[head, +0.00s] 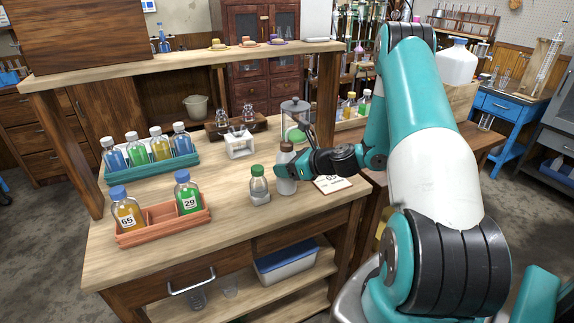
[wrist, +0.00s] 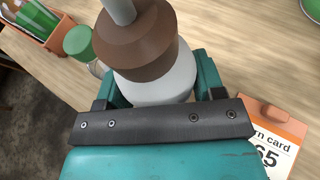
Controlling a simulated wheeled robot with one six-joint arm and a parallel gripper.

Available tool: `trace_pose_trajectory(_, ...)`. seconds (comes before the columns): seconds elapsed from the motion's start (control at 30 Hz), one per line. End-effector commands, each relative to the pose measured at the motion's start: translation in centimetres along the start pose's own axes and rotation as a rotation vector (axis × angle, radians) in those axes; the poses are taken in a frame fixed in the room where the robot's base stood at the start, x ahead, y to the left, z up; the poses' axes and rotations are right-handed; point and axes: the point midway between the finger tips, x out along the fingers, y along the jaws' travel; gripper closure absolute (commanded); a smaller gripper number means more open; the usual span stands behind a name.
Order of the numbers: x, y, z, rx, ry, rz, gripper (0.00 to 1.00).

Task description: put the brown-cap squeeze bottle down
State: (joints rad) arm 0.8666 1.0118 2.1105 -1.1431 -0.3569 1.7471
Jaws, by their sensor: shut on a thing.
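The brown-cap squeeze bottle (head: 286,172) is upright at the right front part of the wooden bench, with a white body, brown cap and pale nozzle. In the wrist view its brown cap (wrist: 136,40) and white shoulder show between the jaws. My gripper (head: 288,170) comes from the right and is shut on the bottle's body. The bottle's base is at or very close to the bench top; I cannot tell if it touches. The fingertips are mostly hidden behind the bottle.
A green-cap bottle (head: 260,186) stands just left of the held bottle. A card (head: 333,184) lies to its right. An orange tray (head: 164,228) with two bottles and a teal rack (head: 152,169) stand left. The front bench top between tray and green-cap bottle is clear.

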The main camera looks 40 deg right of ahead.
Motion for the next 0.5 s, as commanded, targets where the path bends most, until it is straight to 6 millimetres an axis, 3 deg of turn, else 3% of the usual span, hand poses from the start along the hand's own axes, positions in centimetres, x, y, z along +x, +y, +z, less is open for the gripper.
trace_pose_trajectory(0.2, 0.11, -0.01, -0.28, 0.001, -0.001, 0.0, 0.48)
trace_pose_trajectory(0.23, 0.1, 0.0, -0.27, 0.001, 0.0, 0.0, 0.33)
trace_pose_trajectory(0.33, 0.08, 0.0, -0.23, 0.001, 0.0, 0.0, 0.12)
trace_pose_trajectory(0.5, 0.08, 0.0, -0.23, 0.001, 0.0, 0.0, 0.12)
